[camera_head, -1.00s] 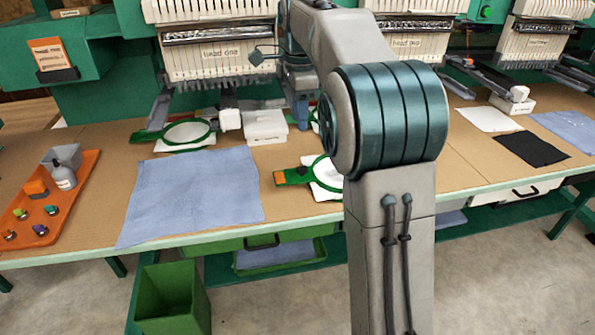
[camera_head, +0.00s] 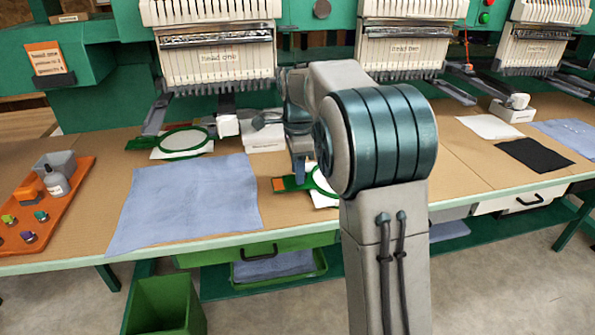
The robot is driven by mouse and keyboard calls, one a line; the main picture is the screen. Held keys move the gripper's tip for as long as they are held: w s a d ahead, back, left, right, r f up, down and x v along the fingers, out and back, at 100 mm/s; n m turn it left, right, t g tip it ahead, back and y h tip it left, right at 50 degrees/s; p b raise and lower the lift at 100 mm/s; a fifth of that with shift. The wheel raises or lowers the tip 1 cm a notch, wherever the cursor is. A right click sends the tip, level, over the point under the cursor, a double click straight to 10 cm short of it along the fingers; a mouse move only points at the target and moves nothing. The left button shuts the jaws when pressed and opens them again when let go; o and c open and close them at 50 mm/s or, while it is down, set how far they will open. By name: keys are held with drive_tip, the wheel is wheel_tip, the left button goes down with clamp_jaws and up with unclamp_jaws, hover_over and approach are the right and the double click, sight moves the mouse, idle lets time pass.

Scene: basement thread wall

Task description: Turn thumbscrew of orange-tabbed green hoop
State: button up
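The orange-tabbed green hoop (camera_head: 312,180) lies on the table with white cloth in it. Its orange tab (camera_head: 279,185) points left, and my arm covers much of its right side. The thumbscrew cannot be made out. My gripper (camera_head: 299,178) hangs pointing down over the left part of this hoop, by the tab's right end. Its fingers are too small and hidden to tell open from shut, and I cannot tell whether it touches the hoop. A second green hoop (camera_head: 184,140) lies at the back left on white cloth.
A blue cloth (camera_head: 184,203) lies left of the hoop. A white box (camera_head: 264,138) stands behind it. An orange tray (camera_head: 66,208) with a bottle (camera_head: 56,183) and bobbins is at far left. Embroidery heads (camera_head: 216,60) line the back. A green bin (camera_head: 165,305) stands in front.

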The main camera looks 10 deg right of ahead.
clamp_jaws()
